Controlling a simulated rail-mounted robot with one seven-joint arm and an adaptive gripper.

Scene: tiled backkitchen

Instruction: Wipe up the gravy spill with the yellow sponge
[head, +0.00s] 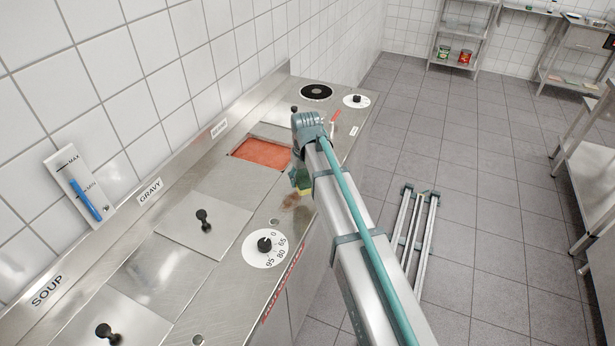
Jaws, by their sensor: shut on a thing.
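My gripper (300,180) points down over the front part of the steel counter, partly hidden behind my own arm. It is shut on the yellow sponge (304,191), of which only a small yellow-green part shows below the fingers. The gravy spill (289,201) is a brownish smear on the steel right beside the sponge, to its lower left. Whether the sponge touches the steel or the spill I cannot tell. My arm may hide part of the spill.
An open well with orange-red contents (262,152) lies behind the gripper. A lidded well (205,220) labelled GRAVY and a dial (264,244) are to the left and front. A black round plate (316,92) is at the far end. A folded rack (413,232) lies on the floor.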

